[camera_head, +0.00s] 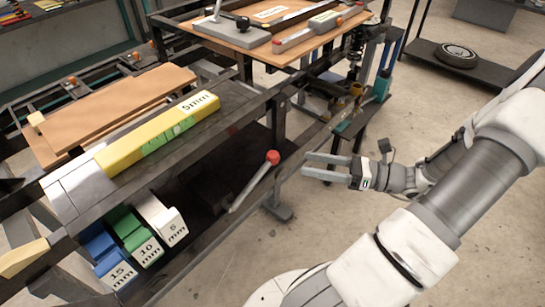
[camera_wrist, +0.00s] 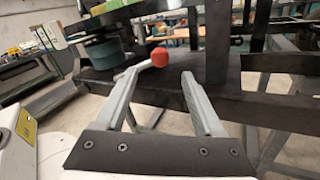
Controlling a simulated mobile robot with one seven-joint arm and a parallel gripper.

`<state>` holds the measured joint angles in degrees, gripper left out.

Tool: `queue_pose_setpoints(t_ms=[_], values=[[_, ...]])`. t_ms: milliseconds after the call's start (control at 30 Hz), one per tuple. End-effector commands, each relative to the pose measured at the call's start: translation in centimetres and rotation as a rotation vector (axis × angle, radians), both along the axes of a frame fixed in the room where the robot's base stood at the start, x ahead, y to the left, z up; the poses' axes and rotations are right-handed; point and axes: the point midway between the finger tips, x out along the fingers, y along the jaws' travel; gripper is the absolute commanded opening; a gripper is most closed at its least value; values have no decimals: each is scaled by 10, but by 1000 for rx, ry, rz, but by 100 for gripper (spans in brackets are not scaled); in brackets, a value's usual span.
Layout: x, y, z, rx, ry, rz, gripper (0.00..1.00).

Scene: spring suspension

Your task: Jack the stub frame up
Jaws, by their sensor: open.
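A grey lever (camera_head: 250,187) with a red ball knob (camera_head: 272,157) sticks up at a slant beside the dark lower part of the steel frame (camera_head: 215,137). I take it for the jack's handle; the jack body cannot be made out. My gripper (camera_head: 305,164) is open and empty, to the right of the knob and apart from it. In the wrist view the red knob (camera_wrist: 159,58) shows beyond the fingertips, between the two fingers (camera_wrist: 158,77). Part of the lever (camera_wrist: 132,72) shows left of the knob there. Which part is the stub frame I cannot tell.
Blocks marked 15 mm (camera_head: 116,268), 10 mm (camera_head: 147,249) and 5 mm (camera_head: 173,227) sit low at the left. A yellow-green 5mm bar (camera_head: 160,133) lies on the upper beam. A spring assembly (camera_head: 356,50) stands behind my gripper. Bare floor (camera_head: 330,220) lies below it.

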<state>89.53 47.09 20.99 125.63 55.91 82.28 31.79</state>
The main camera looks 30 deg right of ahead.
Motion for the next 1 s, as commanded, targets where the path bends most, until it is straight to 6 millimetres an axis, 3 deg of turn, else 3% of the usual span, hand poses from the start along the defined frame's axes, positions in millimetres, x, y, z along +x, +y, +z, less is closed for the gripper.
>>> queue_pose_setpoints(t_ms=[200,433,900,1000], values=[[33,37,-1,2,1,5,70],[59,64,-1,0,0,3,70],[69,75,0,-1,1,2,70],[69,75,0,-1,1,2,54]])
